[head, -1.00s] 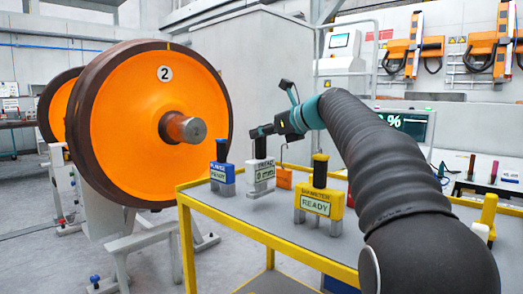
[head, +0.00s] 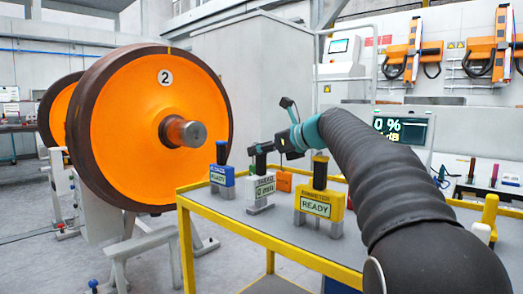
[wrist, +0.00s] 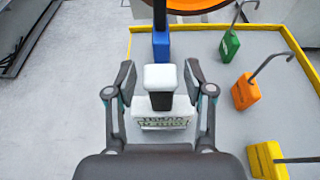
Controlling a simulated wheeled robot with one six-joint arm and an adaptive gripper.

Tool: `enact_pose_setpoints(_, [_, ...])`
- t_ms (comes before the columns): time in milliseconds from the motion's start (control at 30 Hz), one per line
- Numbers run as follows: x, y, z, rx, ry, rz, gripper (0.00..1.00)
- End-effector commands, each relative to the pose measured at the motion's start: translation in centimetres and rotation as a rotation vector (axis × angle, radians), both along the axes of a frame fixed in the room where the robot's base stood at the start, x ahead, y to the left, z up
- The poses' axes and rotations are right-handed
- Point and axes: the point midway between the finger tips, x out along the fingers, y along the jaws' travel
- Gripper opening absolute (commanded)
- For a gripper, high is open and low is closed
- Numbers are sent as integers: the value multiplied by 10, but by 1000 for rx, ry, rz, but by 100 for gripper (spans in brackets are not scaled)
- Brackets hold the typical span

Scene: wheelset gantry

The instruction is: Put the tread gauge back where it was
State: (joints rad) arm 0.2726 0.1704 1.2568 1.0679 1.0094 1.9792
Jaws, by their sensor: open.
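The tread gauge is a white block (head: 261,188) with a black handle and a display reading 0 mm. It appears upright on the grey-topped yellow-framed table (head: 233,213), between the blue gauge (head: 222,180) and the yellow gauge (head: 318,205). My gripper (head: 263,149) is at the top of its handle. In the wrist view my gripper (wrist: 160,79) is open, one finger on each side of the tread gauge's pale handle top, with gaps visible.
In the wrist view the blue gauge (wrist: 161,46) stands just beyond the tread gauge. Green (wrist: 229,46), orange (wrist: 243,92) and yellow (wrist: 267,158) blocks with rods lie to the right. A large orange wheel (head: 130,125) stands left of the table. A screen (head: 403,127) stands behind my arm.

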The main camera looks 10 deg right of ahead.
Motion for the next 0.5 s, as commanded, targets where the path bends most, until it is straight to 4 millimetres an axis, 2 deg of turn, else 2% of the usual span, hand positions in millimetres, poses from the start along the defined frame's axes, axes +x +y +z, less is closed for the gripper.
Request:
enact_pose_setpoints(167, [-12, -10, 6, 0, -2, -4, 53])
enact_pose_setpoints(500, [-63, -46, 28, 0, -1, -3, 53])
